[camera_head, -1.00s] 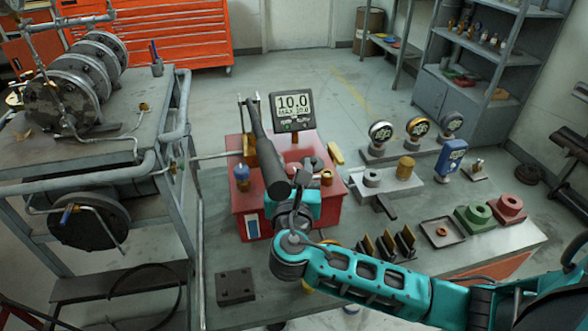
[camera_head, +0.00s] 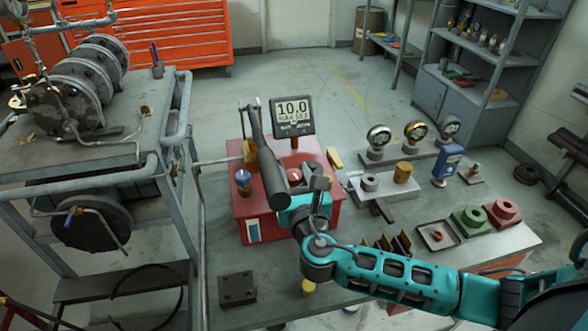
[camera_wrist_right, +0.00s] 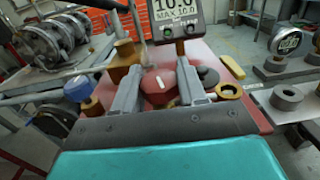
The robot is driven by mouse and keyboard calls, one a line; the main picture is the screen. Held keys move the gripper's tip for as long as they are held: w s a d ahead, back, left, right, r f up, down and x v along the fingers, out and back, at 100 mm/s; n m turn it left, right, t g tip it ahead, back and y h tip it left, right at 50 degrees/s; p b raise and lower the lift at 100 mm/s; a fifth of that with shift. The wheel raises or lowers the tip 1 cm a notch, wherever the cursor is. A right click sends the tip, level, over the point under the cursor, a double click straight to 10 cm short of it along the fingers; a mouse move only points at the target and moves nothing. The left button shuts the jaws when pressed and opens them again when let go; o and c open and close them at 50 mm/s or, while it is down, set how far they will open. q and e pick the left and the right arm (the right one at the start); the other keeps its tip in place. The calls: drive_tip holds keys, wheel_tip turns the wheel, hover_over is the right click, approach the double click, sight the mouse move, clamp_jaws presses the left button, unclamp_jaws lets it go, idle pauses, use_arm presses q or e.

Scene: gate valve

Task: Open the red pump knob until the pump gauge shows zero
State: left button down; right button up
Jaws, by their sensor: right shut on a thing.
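The red pump (camera_head: 240,222) stands on the workbench. Its gauge (camera_head: 293,114) reads 10.0, with MAX 10.0 below; the screen is partly cut off in the right wrist view (camera_wrist_right: 178,12). The red knob (camera_head: 294,175) with a white mark is on top of the pump, behind the dark pump handle. In the right wrist view, the red knob (camera_wrist_right: 157,84) sits between the two grey fingers of my right gripper (camera_wrist_right: 158,94), which is shut on it. In the head view the dark handle hides part of this gripper. My left gripper is not in view.
The dark pump handle (camera_head: 271,170) slants close beside my right gripper. A blue-capped fitting (camera_head: 243,181) stands on the pump's left. Round gauges (camera_head: 378,137), a blue meter (camera_head: 446,163) and coloured blocks (camera_head: 502,212) are on the right. A black block (camera_head: 237,289) lies at the front.

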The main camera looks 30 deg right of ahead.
drive_tip(key=n+y, duration=0.1)
drive_tip(key=y, duration=0.1)
drive_tip(key=n+y, duration=0.1)
drive_tip(key=shift+s+f+n+y, duration=0.1)
drive_tip(key=shift+f+n+y, duration=0.2)
drive_tip(key=shift+y, duration=0.1)
drive_tip(key=shift+f+n+y+b, duration=0.1)
drive_tip(key=shift+n+y+b, duration=0.85)
drive_tip(key=shift+y, duration=0.85)
drive_tip(key=shift+a+n+y, duration=0.1)
drive_tip(key=shift+n+y, duration=0.2)
drive_tip(key=shift+n, duration=0.05)
